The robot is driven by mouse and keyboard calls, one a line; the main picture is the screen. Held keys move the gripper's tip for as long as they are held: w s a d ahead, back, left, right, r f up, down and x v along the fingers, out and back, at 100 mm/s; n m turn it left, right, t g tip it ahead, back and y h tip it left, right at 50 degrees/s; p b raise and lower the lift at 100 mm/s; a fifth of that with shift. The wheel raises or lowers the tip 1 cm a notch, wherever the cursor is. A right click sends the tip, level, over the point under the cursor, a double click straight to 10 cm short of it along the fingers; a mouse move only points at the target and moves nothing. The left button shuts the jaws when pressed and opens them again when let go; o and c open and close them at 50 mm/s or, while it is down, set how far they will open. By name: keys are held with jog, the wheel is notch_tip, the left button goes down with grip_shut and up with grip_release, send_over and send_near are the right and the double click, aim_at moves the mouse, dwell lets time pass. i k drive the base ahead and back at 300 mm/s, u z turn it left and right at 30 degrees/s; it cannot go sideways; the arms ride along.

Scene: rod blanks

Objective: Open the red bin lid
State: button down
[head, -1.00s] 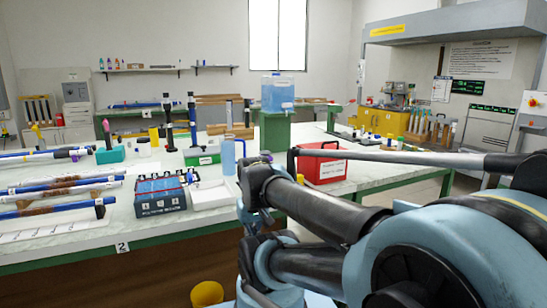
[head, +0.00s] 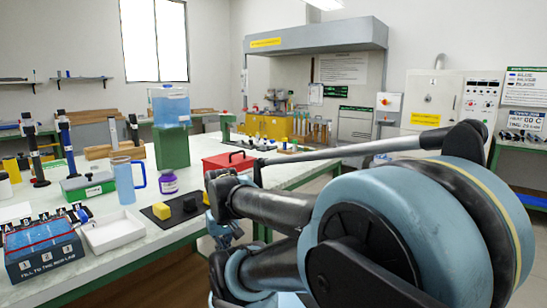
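The red bin (head: 219,164) stands on the bench in the head view, just beyond the end of my arm. It is a red box with a black handle on top. Its lid looks shut. My arm's dark and blue-grey links cover the bin's lower front and right. No gripper fingers can be made out, so I cannot tell how far my gripper is from the lid.
A purple-banded jar (head: 168,183), a black mat (head: 160,217) with yellow and black blocks, a blue mug (head: 123,180) and a white tray (head: 107,236) stand to the left.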

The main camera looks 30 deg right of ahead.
aim_at(230, 159)
jog(key=z, duration=1.8)
jog(key=k, duration=1.65)
jog(key=u, duration=0.85)
jog(key=i, duration=1)
jog(key=z, duration=0.05)
